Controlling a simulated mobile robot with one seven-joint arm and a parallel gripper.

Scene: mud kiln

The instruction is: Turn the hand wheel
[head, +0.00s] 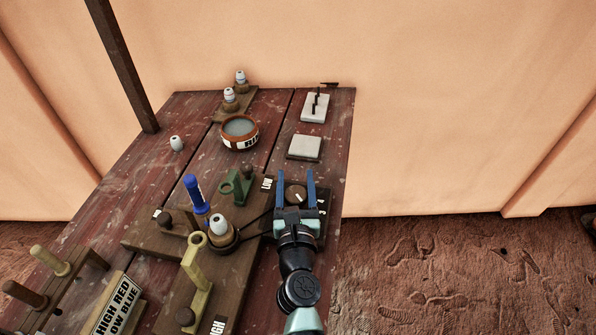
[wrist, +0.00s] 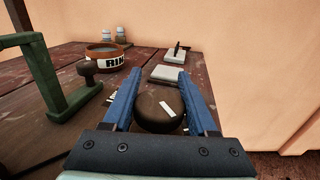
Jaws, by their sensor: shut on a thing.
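The hand wheel looks to be a dark brown round knob (head: 296,192) with a white mark on its top, mounted on a dark plate on the right side of the table. It also shows in the wrist view (wrist: 155,106), low in the middle, with its white mark slanting to the right. My gripper (head: 296,176) has its two blue fingers on either side of the knob, shut on it. In the wrist view the fingers (wrist: 158,76) flank the knob left and right. The near part of the knob is hidden by the gripper's body.
A green bracket (head: 236,187) stands close to the left. Left of my gripper are a white-topped part on a round base (head: 219,226), a blue upright (head: 195,192) and a yellow-green post (head: 196,270). Beyond lie a pale square block (head: 305,147) and a labelled bowl (head: 239,133).

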